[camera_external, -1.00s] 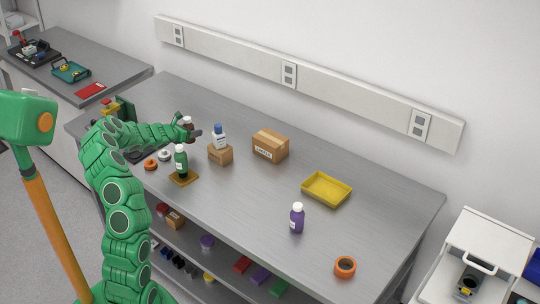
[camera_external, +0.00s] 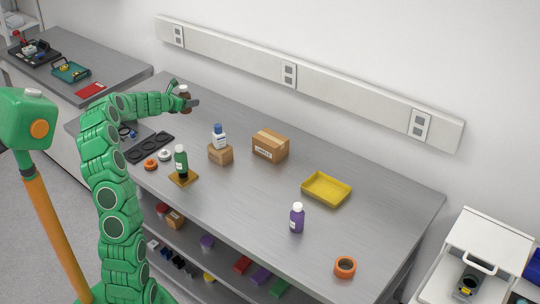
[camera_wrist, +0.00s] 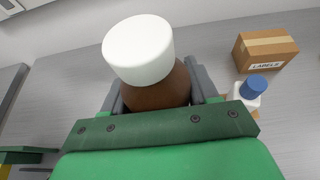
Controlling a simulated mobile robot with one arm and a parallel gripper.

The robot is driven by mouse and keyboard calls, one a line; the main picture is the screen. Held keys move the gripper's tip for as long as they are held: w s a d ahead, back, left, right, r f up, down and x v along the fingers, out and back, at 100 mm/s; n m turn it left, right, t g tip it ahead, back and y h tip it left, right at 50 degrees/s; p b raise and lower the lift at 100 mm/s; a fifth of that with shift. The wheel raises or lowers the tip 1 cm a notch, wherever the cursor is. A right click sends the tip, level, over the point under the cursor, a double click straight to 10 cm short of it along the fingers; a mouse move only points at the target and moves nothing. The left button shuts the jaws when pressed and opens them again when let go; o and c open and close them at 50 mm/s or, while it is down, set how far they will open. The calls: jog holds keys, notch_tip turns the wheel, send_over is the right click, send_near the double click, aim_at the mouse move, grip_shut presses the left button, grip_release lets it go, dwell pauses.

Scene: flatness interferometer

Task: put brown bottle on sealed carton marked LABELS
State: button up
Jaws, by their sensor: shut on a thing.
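My gripper (camera_external: 184,99) is shut on the brown bottle (camera_external: 185,92), which has a white cap, and holds it above the far left part of the bench. In the wrist view the brown bottle (camera_wrist: 157,85) sits upright between the fingers, its lower part hidden by my gripper. The sealed carton marked LABELS (camera_external: 270,145) stands on the bench to the right of my gripper, apart from it. Its top is bare and taped. The carton also shows at the upper right of the wrist view (camera_wrist: 265,50).
A white bottle with a blue cap (camera_external: 219,138) stands on a small box (camera_external: 220,155), left of the carton. A green bottle (camera_external: 181,160) stands on a brown pad. A yellow tray (camera_external: 326,190), purple bottle (camera_external: 297,218) and orange tape roll (camera_external: 345,267) are to the right.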

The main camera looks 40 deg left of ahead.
aim_at(182, 87)
notch_tip(182, 87, up, 6)
jog(key=shift+r, duration=0.2)
jog(key=w+d+m+g+h, duration=0.3)
jog(key=d+m+h, duration=0.3)
jog(key=d, duration=0.9)
jog(key=w+d+m+g+h, duration=0.3)
jog(key=d+m+h, duration=0.3)
jog(key=d, duration=1)
jog(key=shift+w+a+f, duration=0.25)
jog(key=shift+w+f, duration=1.9)
jog(key=shift+f, duration=0.25)
jog(key=shift+w+a+f, duration=0.3)
jog(key=shift+w+f, duration=1.8)
jog(key=shift+f, duration=0.3)
jog(key=shift+w+a+f, duration=0.25)
jog(key=shift+w+f, duration=1.9)
jog(key=shift+f, duration=0.25)
